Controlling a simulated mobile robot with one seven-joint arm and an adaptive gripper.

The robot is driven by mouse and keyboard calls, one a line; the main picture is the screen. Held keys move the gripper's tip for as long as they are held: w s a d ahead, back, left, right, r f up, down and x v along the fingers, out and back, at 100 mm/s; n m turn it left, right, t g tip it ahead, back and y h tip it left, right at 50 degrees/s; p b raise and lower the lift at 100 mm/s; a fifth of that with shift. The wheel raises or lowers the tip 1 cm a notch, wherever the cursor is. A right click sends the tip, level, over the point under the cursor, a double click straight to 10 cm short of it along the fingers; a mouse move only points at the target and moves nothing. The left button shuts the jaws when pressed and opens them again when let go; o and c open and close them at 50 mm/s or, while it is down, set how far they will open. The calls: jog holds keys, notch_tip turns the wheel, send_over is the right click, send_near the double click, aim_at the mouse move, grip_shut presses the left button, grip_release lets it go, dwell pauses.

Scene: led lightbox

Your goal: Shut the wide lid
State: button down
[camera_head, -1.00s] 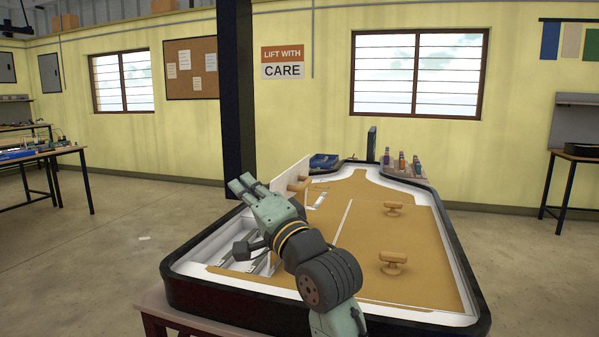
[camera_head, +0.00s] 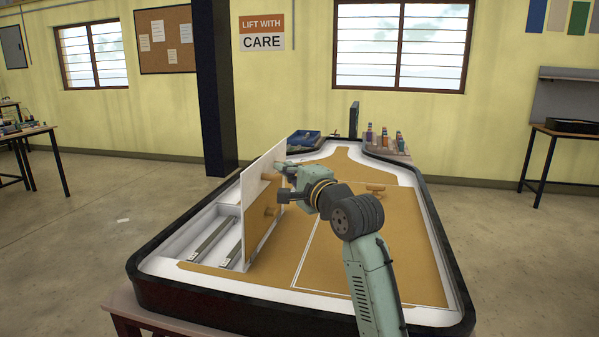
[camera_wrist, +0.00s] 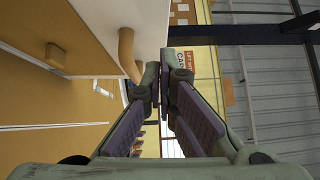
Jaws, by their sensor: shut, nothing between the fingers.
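The wide lid (camera_head: 264,208) stands upright along the right side of an open compartment (camera_head: 207,238) at the left of the game-board-like table. Its tan face with a knob (camera_head: 270,211) is turned right; its pale edge points up. My gripper (camera_head: 281,170) is shut and empty, at the right of the lid's far upper part. Its tips look close to the lid; contact cannot be told. In the wrist view my fingers (camera_wrist: 165,70) meet beside a wooden knob (camera_wrist: 128,50) on the pale panel (camera_wrist: 90,25).
Metal rails (camera_head: 212,240) lie in the open compartment. Another wooden knob (camera_head: 376,189) stands on the flat tan surface (camera_head: 330,245) to the right. A blue tray (camera_head: 304,139) and small coloured bottles (camera_head: 384,136) are at the far end. A black rim (camera_head: 150,290) surrounds the table.

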aim_at(261, 161)
jog(key=shift+w+a+r+p, duration=0.1)
jog(key=shift+w+a+p, duration=0.15)
jog(key=shift+a, duration=0.65)
jog(key=shift+w+a+p, duration=0.15)
jog(key=shift+w+a, duration=0.1)
jog(key=shift+a, duration=0.65)
jog(key=shift+a+r, duration=0.1)
